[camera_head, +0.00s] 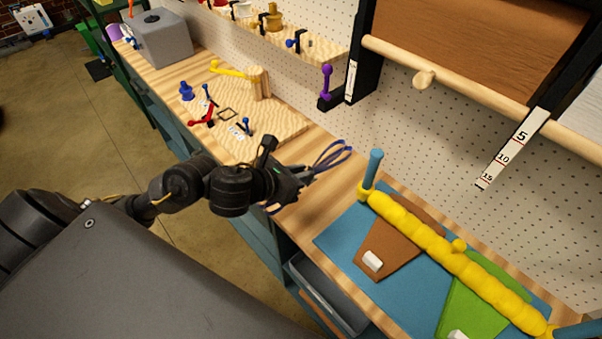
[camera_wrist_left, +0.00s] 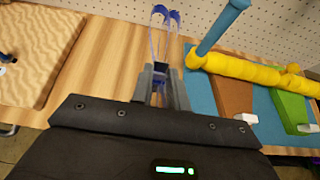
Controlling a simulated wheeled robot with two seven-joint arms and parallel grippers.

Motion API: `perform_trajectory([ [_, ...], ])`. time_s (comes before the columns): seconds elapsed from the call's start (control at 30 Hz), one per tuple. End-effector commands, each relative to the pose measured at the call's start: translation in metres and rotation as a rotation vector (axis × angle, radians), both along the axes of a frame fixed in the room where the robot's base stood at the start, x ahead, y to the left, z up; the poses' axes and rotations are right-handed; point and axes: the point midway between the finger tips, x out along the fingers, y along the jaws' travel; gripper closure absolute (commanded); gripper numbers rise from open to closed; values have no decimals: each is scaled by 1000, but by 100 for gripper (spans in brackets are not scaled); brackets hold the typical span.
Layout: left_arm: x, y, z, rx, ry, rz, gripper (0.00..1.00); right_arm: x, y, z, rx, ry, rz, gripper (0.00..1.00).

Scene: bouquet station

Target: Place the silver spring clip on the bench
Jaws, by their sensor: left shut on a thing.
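My left gripper (camera_head: 292,183) is shut on a spring clip with thin wire loops (camera_head: 330,158). The clip looks blue-violet here rather than plain silver. In the left wrist view the fingers (camera_wrist_left: 160,88) close on its lower part, and its loops (camera_wrist_left: 164,18) stick out beyond the fingertips. The gripper is over the bare strip of the wooden bench (camera_head: 322,206), which also shows in the left wrist view (camera_wrist_left: 108,62). I cannot tell how far above the bench the clip is. My right gripper is not in view.
A wavy wooden board (camera_head: 277,122) with small coloured parts lies left of the gripper. On the right, a blue mat (camera_head: 338,239) carries a yellow lumpy roll (camera_head: 430,238) with blue end posts, plus brown and green pieces. A pegboard wall stands behind.

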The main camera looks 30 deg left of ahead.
Motion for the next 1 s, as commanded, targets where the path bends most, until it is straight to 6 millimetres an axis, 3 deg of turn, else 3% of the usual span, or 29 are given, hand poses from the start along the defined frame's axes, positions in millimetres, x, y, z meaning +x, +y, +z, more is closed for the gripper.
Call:
perform_trajectory([
  [0.03, 6, 1, -6, 4, -10, -6, 100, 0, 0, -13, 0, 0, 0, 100],
  [0.23, 21, 11, -15, 5, -1, 3, 100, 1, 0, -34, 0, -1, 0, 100],
  [0.43, 61, 29, -35, -6, 9, 7, 100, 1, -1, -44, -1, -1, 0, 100],
  [0.53, 73, 35, -57, -7, 11, 6, 100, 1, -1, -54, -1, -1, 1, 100],
  [0.73, 93, 45, -77, -6, 6, 4, 100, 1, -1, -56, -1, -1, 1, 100],
  [1.0, 99, 47, -84, -5, 5, 3, 100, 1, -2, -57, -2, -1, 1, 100],
])
